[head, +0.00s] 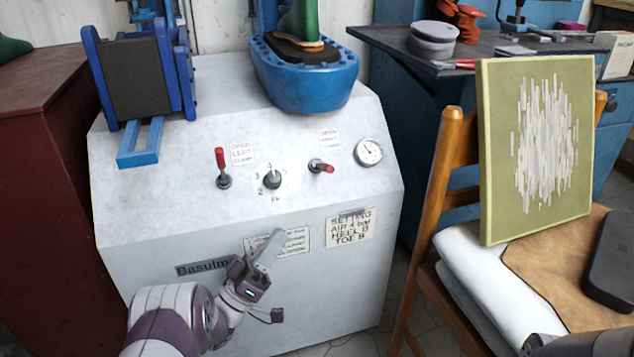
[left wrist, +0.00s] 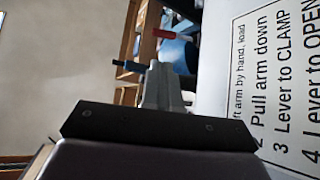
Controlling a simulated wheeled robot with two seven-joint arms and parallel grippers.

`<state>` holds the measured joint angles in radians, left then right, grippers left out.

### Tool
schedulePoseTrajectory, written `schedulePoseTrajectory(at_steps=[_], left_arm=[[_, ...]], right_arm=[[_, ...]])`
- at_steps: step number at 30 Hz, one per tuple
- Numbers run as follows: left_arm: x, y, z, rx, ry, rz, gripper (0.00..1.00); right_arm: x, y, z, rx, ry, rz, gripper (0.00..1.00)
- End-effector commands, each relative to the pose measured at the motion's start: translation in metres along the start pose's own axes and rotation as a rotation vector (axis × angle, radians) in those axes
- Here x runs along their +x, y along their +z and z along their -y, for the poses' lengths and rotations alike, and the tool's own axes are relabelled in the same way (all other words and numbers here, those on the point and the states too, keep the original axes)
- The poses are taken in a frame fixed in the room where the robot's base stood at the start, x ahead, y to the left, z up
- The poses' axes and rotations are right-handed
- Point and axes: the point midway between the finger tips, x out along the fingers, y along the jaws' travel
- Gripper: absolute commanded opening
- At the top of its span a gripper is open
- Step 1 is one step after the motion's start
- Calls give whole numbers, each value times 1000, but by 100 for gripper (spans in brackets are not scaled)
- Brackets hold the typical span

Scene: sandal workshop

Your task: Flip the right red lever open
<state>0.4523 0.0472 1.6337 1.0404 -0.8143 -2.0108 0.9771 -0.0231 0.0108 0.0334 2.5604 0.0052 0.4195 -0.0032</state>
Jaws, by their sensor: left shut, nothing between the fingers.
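The right red lever (head: 322,167) is on the sloped face of the white machine (head: 130,225), its handle lying sideways with the red tip to the right. The left red lever (head: 220,160) stands upright. My left gripper (head: 272,241) is shut and empty, in front of the machine's lower panel, below and left of the right lever and apart from it. Its fingers (left wrist: 164,86) also show in the left wrist view, beside a printed label, with a red handle (left wrist: 172,34) beyond them; I cannot tell which lever that is. A part of my right arm shows at the bottom right edge.
A dial knob (head: 272,179) sits between the levers and a gauge (head: 369,152) right of them. A blue clamp (head: 190,65) and blue basin (head: 305,85) stand above. A wooden chair (head: 440,175) with a green panel (head: 490,150) is on the right.

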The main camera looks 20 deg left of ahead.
Motion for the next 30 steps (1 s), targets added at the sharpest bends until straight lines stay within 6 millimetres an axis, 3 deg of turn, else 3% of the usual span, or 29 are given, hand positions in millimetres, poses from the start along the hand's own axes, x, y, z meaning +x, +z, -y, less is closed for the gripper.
schedulePoseTrajectory(at_steps=[3,14,21,30], left_arm=[[24,-5,-4,-4,0,1,0],[99,-2,-2,-3,-1,3,0],[127,2,1,2,1,1,0],[134,0,0,0,-1,0,0]], right_arm=[[-22,-3,0,0,0,-1,0],[-45,-6,0,0,0,-1,0],[-29,-4,0,0,0,0,0],[-28,-4,0,0,0,-1,0]])
